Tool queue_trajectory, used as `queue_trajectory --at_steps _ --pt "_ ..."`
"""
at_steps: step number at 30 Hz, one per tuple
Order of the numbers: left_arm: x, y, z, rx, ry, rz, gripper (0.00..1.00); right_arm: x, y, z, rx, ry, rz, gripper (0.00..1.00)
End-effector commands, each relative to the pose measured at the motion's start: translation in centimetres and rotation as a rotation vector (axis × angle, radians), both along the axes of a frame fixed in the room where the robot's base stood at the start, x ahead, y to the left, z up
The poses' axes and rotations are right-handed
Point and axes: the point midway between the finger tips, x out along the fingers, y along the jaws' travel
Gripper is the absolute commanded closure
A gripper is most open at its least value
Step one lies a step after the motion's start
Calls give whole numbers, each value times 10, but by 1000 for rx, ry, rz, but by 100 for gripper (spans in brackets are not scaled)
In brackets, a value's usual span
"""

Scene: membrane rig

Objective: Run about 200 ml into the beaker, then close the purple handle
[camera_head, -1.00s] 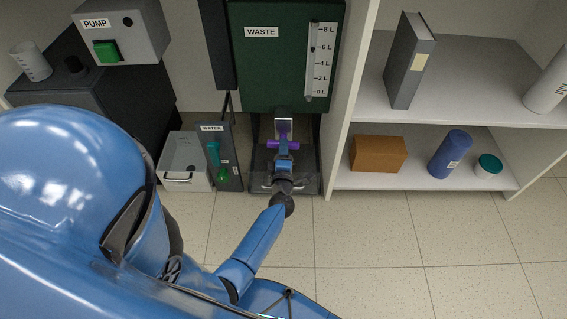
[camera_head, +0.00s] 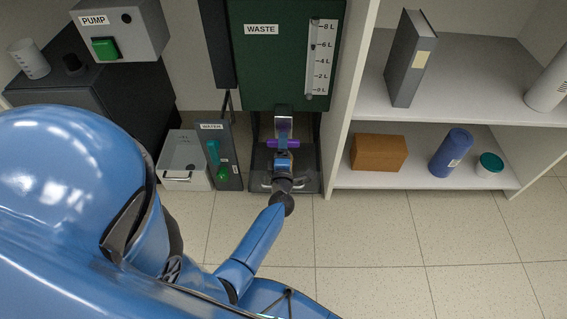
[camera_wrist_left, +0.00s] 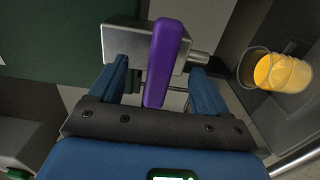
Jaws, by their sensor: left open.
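The purple handle (camera_head: 272,143) is on the valve under the green waste tank (camera_head: 262,70). In the left wrist view the handle (camera_wrist_left: 168,50) stands in front of a grey metal valve body (camera_wrist_left: 122,42). My left gripper (camera_head: 283,152) is at the handle; in the wrist view its blue fingers (camera_wrist_left: 160,82) are open, one on each side of the handle, with gaps visible. A clear container with yellow-orange contents (camera_wrist_left: 284,73), seemingly the beaker, is to the right in the wrist view. Its level cannot be read. In the head view my gripper hides that spot. My right gripper is not in view.
A panel marked WATER (camera_head: 222,160) with a teal handle and a grey box (camera_head: 183,160) stand left of the valve. A pump box (camera_head: 120,35) with a green button is at upper left. White shelves (camera_head: 450,100) stand right. The tiled floor in front is clear.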

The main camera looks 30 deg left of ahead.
Motion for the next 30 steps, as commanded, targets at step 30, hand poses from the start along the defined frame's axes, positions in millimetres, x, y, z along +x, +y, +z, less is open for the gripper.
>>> queue_trajectory --at_steps 30 --pt "-62 -39 1 0 0 -2 23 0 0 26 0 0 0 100"
